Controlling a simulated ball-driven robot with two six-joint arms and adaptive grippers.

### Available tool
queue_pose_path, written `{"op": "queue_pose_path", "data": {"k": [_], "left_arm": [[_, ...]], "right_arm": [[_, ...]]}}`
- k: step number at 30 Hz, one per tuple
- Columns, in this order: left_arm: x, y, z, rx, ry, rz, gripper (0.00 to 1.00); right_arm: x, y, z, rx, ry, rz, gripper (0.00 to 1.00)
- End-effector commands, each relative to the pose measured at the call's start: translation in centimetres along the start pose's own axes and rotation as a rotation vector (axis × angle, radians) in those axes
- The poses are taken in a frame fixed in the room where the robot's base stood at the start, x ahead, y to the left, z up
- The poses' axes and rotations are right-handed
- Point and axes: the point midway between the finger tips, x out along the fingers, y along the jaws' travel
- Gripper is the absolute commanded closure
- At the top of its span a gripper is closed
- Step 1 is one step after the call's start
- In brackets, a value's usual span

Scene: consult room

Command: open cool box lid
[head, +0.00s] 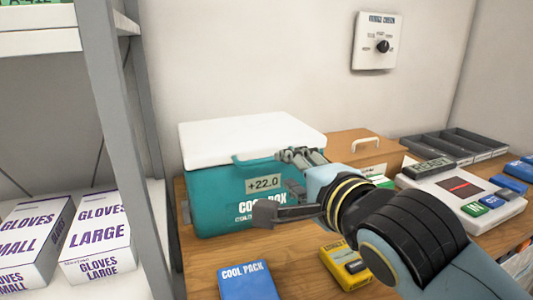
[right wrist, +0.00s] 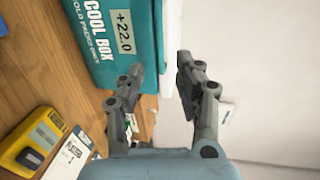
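The teal cool box (head: 215,195) stands on the wooden counter against the wall, with a "+22.0" display on its front. Its white lid (head: 245,135) lies flat on top, shut. My right gripper (head: 278,183) is in front of the box's right part, fingers spread, one near lid-edge height and one lower. In the right wrist view the gripper (right wrist: 160,80) is open and empty, pointing at the box (right wrist: 105,35) and the white lid edge (right wrist: 166,40). Contact with the lid cannot be told. My left gripper is not in view.
A blue cool pack (head: 248,280) and a yellow device (head: 346,265) lie on the counter in front. A wooden box (head: 355,145), a white device (head: 460,185) and grey trays (head: 450,145) stand right. A shelf post (head: 115,120) and glove boxes (head: 95,235) are left.

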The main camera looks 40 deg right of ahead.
Motion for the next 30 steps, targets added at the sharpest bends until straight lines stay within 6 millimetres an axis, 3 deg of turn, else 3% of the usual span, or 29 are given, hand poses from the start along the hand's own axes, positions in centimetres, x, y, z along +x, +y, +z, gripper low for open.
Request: {"op": "queue_pose_path", "data": {"k": [3, 7, 11, 15, 19, 26, 30], "left_arm": [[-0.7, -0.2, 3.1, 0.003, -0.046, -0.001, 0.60], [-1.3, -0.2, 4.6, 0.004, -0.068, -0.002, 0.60], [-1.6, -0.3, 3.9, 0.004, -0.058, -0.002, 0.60], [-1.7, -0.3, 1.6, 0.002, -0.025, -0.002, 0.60], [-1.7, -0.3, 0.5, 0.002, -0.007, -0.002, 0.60], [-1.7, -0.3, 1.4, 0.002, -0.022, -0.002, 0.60], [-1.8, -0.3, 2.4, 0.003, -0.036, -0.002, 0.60]], "right_arm": [[2.2, -0.3, 0.0, -0.005, 0.000, -0.002, 0.66], [4.9, -0.3, 0.0, -0.004, 0.000, 0.000, 0.66], [7.2, -0.2, -0.1, -0.004, 0.001, 0.001, 0.66], [8.9, -0.1, 0.0, -0.003, 0.000, 0.001, 0.66], [9.5, 0.0, 0.0, -0.003, 0.000, 0.002, 0.66], [9.6, 0.0, 0.0, -0.003, 0.000, 0.003, 0.66], [9.6, 0.1, 0.0, -0.003, 0.000, 0.003, 0.81]]}}
